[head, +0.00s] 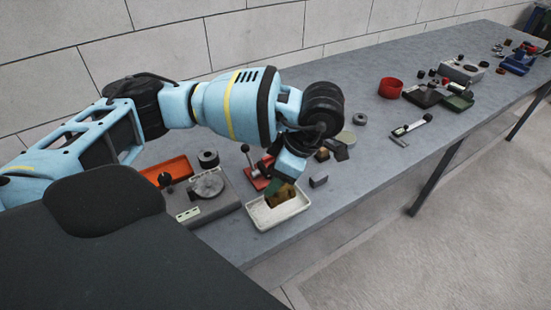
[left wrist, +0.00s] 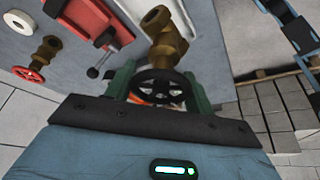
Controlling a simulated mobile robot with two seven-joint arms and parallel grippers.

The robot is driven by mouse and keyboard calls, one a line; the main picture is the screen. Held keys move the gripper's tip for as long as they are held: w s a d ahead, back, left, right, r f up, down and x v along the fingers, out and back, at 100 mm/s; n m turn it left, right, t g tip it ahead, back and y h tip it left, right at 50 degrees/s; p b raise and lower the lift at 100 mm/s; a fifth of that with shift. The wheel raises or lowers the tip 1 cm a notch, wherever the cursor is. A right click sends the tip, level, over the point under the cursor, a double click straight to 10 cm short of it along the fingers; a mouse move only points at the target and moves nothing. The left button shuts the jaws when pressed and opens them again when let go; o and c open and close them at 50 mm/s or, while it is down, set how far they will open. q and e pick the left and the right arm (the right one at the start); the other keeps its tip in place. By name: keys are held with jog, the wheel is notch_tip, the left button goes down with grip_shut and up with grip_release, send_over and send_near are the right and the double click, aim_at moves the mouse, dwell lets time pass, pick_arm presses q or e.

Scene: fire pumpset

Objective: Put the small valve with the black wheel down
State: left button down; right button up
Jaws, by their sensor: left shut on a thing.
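My left gripper (head: 279,190) reaches down over the near edge of the workbench, at the white tray (head: 262,222). In the left wrist view its green fingers (left wrist: 158,90) are shut on the small valve with the black wheel (left wrist: 157,82). The valve's brass body (left wrist: 165,40) points away from the wrist camera. In the head view a brass-brown part (head: 283,196) shows beside the fingers, over the tray. I cannot tell whether it touches the tray. My right gripper is not in view.
A valve with a red wheel (left wrist: 30,74), a white ring (left wrist: 20,27) and a red clamp-like tool (left wrist: 90,18) are on the grey surface in the left wrist view. An orange tray (head: 172,167) and a grey device (head: 208,190) stand left of the white tray. The grey bench (head: 370,160) has free room to the right.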

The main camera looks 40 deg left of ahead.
pick_arm(q)
jog(key=shift+s+d+r, duration=0.1)
jog(key=shift+s+d, duration=0.1)
jog(key=shift+s, duration=0.1)
jog(key=m, duration=0.2)
jog(key=m+t, duration=0.1)
jog(key=m, duration=0.1)
jog(key=d+m+t, duration=0.1)
jog(key=m, duration=0.1)
jog(key=shift+s+r, duration=0.1)
jog(key=shift+r, duration=0.25)
jog(key=m, duration=0.1)
jog(key=m+t, duration=0.1)
jog(key=m, duration=0.1)
jog(key=m+t, duration=0.1)
jog(key=shift+s+d+r+m, duration=0.15)
jog(key=shift+d+r+m, duration=0.15)
jog(key=shift+r, duration=0.05)
jog(key=r+m+h, duration=0.1)
jog(key=m, duration=0.3)
jog(key=s+d+r+m+t+h, duration=0.1)
jog(key=m, duration=0.2)
jog(key=d+m+t+h, duration=0.1)
jog(key=m+h, duration=0.1)
jog(key=m, duration=0.2)
jog(key=shift+s+d+r+m, duration=0.25)
jog(key=shift+s+r+m, duration=0.05)
jog(key=shift+r, duration=0.1)
